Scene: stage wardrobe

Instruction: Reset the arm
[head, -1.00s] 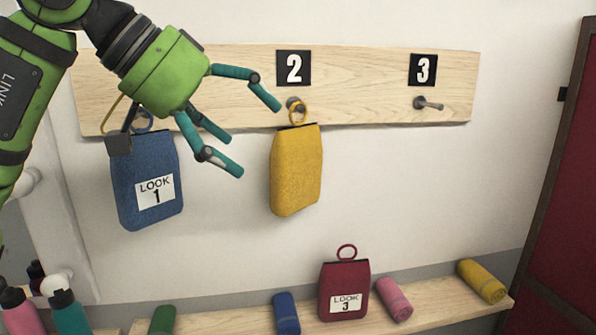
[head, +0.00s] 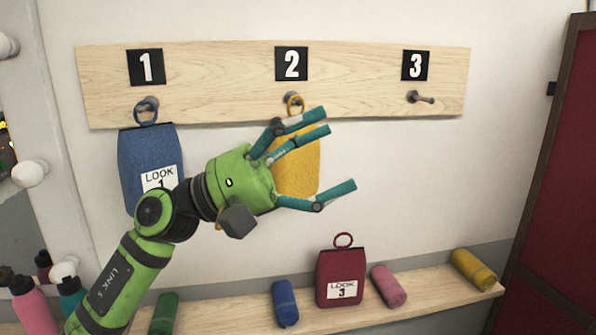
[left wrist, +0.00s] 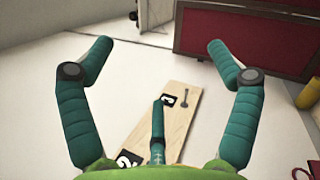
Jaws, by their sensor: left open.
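My left gripper (head: 325,160) is open and empty, its green palm and teal fingers in front of the yellow bag (head: 298,172), partly hiding it. The yellow bag hangs by its ring at the hook under number 2. The blue LOOK 1 bag (head: 148,160) hangs at the hook under number 1, its lower part behind my left arm. The red LOOK 3 bag (head: 341,272) stands upright on the bench. In the left wrist view the spread fingers (left wrist: 160,75) have nothing between them. My right gripper is not in view.
The hook under number 3 (head: 420,98) is bare on the wooden board (head: 220,65). Rolled cloths, including a blue one (head: 286,303) and a pink one (head: 388,286), lie on the bench (head: 240,312). Bottles (head: 32,310) stand lower left. A dark red panel (head: 560,200) stands at right.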

